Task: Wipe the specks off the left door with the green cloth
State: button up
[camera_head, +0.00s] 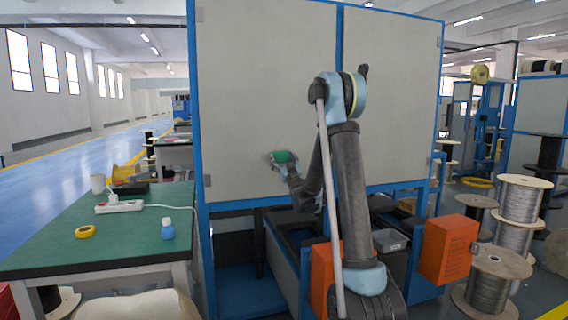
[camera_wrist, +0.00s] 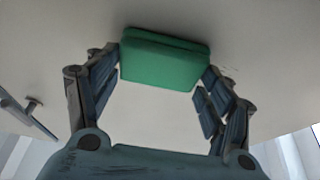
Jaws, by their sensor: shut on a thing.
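The left door (camera_head: 262,95) is a large pale grey panel in a blue frame, and it fills the background of the wrist view (camera_wrist: 60,25). My gripper (camera_head: 284,163) is at the door's lower right part. It is shut on the green cloth (camera_head: 281,156), a folded block held between the fingertips in the wrist view (camera_wrist: 160,62). The cloth is at or close to the door face; I cannot tell if it touches. A few faint dark specks (camera_wrist: 231,73) show just right of the cloth in the wrist view. No specks are clear in the head view.
The right door (camera_head: 390,75) stands partly behind my arm. Orange boxes (camera_head: 447,249) and cable spools (camera_head: 497,275) stand low at right.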

jog(key=shift+s+a, duration=0.25)
jog(key=shift+a, duration=0.8)
jog(key=shift+s+a, duration=0.2)
jog(key=shift+a, duration=0.85)
jog(key=shift+s+a, duration=0.4)
jog(key=shift+a, duration=0.7)
jog(key=shift+s+a, duration=0.35)
jog(key=shift+a, duration=0.75)
jog(key=shift+s+a, duration=0.4)
jog(key=shift+a, duration=0.7)
jog(key=s+d, duration=0.1)
jog(key=s, duration=0.4)
jog(key=shift+s+d, duration=0.35)
jog(key=shift+s, duration=0.05)
jog(key=s, duration=0.1)
jog(key=s+d, duration=0.1)
jog(key=s, duration=0.1)
jog(key=shift+w+a, duration=0.1)
jog(key=shift+w, duration=0.05)
jog(key=shift+w+a, duration=0.3)
jog(key=shift+w, duration=0.85)
jog(key=shift+w+a, duration=0.3)
jog(key=shift+w, duration=0.8)
jog(key=shift+w+a, duration=0.3)
jog(key=shift+w, duration=0.85)
